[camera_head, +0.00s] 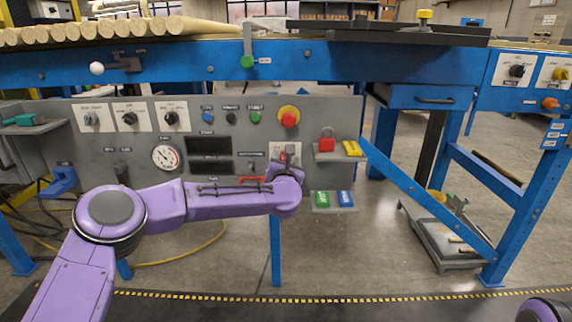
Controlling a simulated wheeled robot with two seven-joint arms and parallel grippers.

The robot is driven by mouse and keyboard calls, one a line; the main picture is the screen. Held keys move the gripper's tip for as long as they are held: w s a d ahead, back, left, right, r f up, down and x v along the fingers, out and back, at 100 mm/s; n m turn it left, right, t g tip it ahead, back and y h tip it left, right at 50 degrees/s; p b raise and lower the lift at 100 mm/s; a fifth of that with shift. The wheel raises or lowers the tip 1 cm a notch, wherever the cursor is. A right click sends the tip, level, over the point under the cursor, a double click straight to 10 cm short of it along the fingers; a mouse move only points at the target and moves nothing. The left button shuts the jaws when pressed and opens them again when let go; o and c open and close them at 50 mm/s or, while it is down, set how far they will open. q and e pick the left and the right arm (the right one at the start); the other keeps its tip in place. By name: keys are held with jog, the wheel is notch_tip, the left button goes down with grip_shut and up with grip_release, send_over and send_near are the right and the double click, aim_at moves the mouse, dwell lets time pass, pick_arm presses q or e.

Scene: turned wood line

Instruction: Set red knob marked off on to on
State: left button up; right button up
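A pale plate (291,147) is mounted on the grey control panel, below the red mushroom button. A small reddish part shows on it, which looks like the red knob; its marks and pointer are too small and too covered to read. My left arm reaches across the front of the panel, and my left gripper (277,162) is at this plate, hiding its lower part. I cannot tell whether its fingers touch the knob or how far they are apart. Only a piece of my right arm shows at the bottom right corner; its gripper is out of view.
The grey panel (330,108) also carries a red mushroom button (289,117), a dial gauge (166,157) and several black knobs. Small shelves on the right hold a red padlock (327,139) and blue and green blocks. Wooden rods (120,29) lie above the blue beam.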

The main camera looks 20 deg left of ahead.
pick_arm(q)
jog(key=shift+w, duration=0.1)
jog(key=c, duration=1)
jog(key=shift+c, duration=0.2)
jog(key=m+p, duration=0.6)
jog(key=m, duration=0.3)
jog(key=m+p, duration=0.6)
jog(key=m, duration=0.2)
jog(key=shift+d+f+m, duration=0.1)
jog(key=shift+f+m, duration=0.1)
jog(key=shift+m, duration=0.2)
